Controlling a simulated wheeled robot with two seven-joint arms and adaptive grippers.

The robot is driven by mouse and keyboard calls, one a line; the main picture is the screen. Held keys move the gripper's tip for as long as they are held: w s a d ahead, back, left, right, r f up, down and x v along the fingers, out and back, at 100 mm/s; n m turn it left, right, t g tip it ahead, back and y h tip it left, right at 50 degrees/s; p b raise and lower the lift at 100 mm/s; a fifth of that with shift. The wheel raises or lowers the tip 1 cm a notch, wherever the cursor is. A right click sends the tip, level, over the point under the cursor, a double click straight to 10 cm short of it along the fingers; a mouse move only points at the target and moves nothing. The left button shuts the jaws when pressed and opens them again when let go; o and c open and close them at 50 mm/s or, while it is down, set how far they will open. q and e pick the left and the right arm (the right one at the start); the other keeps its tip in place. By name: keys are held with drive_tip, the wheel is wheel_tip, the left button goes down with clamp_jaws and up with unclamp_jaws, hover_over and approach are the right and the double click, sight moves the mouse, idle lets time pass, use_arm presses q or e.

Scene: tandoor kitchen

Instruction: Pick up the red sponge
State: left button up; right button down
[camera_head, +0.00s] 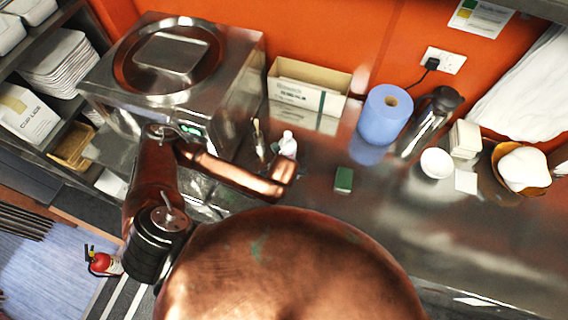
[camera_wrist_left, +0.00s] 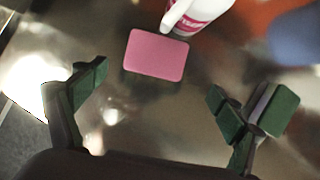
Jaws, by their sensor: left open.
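The red sponge (camera_wrist_left: 156,54) looks pink in the left wrist view and lies flat on the metal counter. It is beyond the fingertips of my left gripper (camera_wrist_left: 157,98), near the middle of the gap and apart from both fingers. My left gripper is open with nothing between its fingers. In the head view my copper-coloured left arm reaches over the counter, and neither the red sponge nor the fingers can be made out there. My right gripper is not in view.
A white bottle (camera_head: 288,145) stands close behind the red sponge. A green sponge (camera_head: 344,179) lies to the right; it also shows beside the right finger in the wrist view (camera_wrist_left: 280,110). A blue roll (camera_head: 385,115) and cardboard box (camera_head: 308,85) stand near the wall.

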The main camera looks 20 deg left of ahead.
use_arm(q)
drive_tip(key=shift+w+a+f, duration=0.1)
drive_tip(key=shift+w+f, duration=0.55)
drive_tip(key=f, duration=0.1)
drive_tip(key=a+f, duration=0.1)
drive_tip(key=f, duration=0.1)
drive_tip(key=shift+w+a+f+p, duration=0.15)
drive_tip(key=shift+a+f+p, duration=0.1)
drive_tip(key=shift+f+p, duration=0.1)
drive_tip(key=shift+x, duration=1.2)
drive_tip(key=c, duration=0.8)
use_arm(e)
drive_tip(key=shift+s+d+r, duration=0.1)
drive_tip(key=shift+s+r, duration=0.1)
drive_tip(key=shift+s, duration=0.35)
drive_tip(key=shift+s+d+r, duration=0.1)
drive_tip(key=shift+s+r, duration=0.05)
drive_tip(key=shift+s, duration=0.35)
